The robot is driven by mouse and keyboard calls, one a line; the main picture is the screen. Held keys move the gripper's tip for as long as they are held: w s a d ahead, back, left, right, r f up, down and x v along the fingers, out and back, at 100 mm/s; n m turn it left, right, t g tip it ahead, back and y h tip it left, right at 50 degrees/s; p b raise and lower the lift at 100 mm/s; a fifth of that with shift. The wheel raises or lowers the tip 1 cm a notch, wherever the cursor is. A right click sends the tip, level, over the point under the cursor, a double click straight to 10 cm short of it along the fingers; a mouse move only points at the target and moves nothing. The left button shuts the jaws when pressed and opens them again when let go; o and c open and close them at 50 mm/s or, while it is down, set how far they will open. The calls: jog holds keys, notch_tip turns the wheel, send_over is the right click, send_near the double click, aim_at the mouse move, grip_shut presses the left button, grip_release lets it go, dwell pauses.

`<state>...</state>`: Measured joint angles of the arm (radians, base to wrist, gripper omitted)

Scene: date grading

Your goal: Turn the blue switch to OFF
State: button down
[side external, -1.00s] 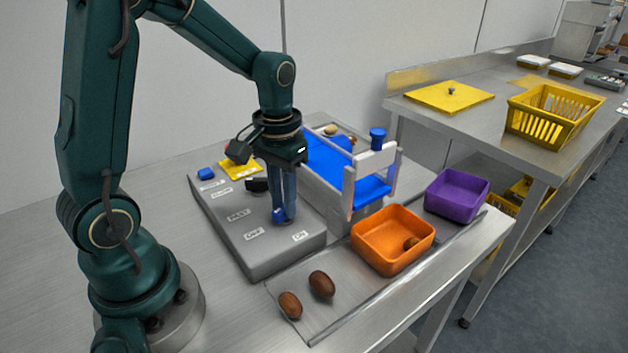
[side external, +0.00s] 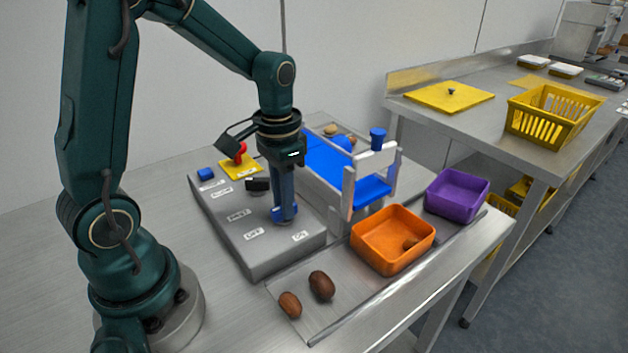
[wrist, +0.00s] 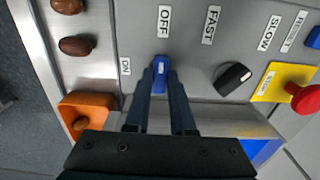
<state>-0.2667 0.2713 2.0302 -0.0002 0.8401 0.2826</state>
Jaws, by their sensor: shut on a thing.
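The blue switch (wrist: 161,68) sits on the grey control panel (wrist: 190,50). In the wrist view its visible tip points up toward the OFF label (wrist: 164,21), and the ON label (wrist: 125,66) is to its left. My gripper (wrist: 162,74) points down over the switch, its two fingers shut on either side of it. The fingers hide the rear of the switch. In the side view, the switch (side external: 278,213) shows low between my fingers (side external: 286,213), near the panel's front end.
The panel also has a black knob (wrist: 233,77), a red emergency-type button (wrist: 304,97) on a yellow plate and a blue button (side external: 206,174). A blue-and-white conveyor (side external: 372,190) stands close to my gripper's right. Orange (side external: 378,265) and purple (side external: 458,212) bins and two dates (side external: 321,285) are in front.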

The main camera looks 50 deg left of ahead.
jog(key=c, duration=0.8)
grip_release()
jog(key=shift+o, duration=0.2)
jog(key=shift+r, duration=0.1)
jog(key=shift+r, duration=2.5)
jog(key=shift+d, duration=0.1)
jog(key=s+d+r+t, duration=0.4)
jog(key=s+d+t, duration=0.1)
jog(key=s, duration=0.3)
jog(key=shift+s+d+r+t, duration=0.15)
jog(key=shift+s+d+t, duration=0.2)
jog(key=shift+d, duration=0.35)
